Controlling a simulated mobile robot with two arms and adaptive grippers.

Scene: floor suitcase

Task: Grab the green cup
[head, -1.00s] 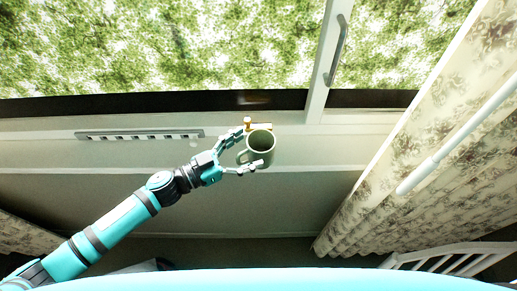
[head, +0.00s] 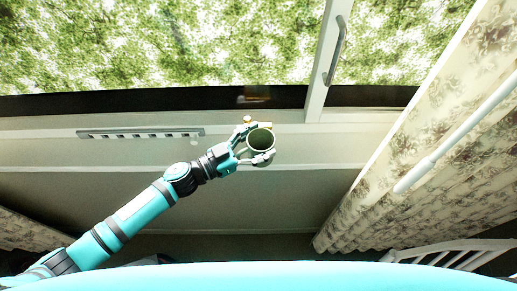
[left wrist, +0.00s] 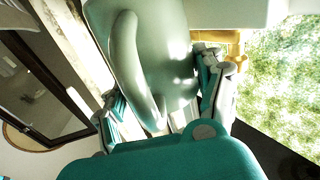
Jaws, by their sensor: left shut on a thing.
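The green cup (head: 261,141) is upright near the window sill in the head view, with its open top facing my camera. My left gripper (head: 258,146) has its fingers on either side of the cup and is shut on it. In the left wrist view the pale green cup (left wrist: 165,50) fills the middle, its handle (left wrist: 130,65) facing the palm, between the two fingers (left wrist: 165,105). Whether the cup's base touches the sill cannot be told. My right gripper is not in view.
A window frame (head: 322,75) stands behind. A floral curtain (head: 420,145) hangs at right, with a white railing (head: 455,252) below.

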